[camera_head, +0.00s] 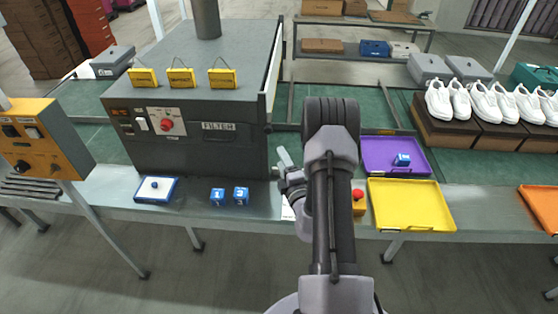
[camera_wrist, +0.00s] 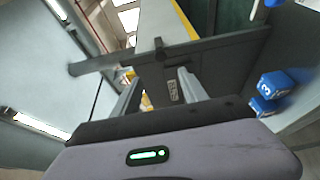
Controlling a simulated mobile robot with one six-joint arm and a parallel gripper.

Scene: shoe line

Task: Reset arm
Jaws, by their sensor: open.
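My arm rises in the middle of the head view, and my gripper (camera_head: 285,164) is just right of the grey filter machine (camera_head: 215,127), above the bench. In the wrist view my gripper (camera_wrist: 158,88) has its two fingers apart, with nothing held between them. The machine's dark front with its label lies beyond the fingers. Two blue numbered cubes (camera_head: 218,197) (camera_head: 241,195) sit on the bench in front of the machine, left of my gripper. They also show at the right of the wrist view (camera_wrist: 274,84).
A purple tray (camera_head: 379,145) holds a blue cube (camera_head: 402,160). A yellow tray (camera_head: 410,207) and a red button on a yellow box (camera_head: 358,203) are right of my arm. White shoes (camera_head: 490,101) stand on boxes. A blue-edged pad (camera_head: 155,189) lies left.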

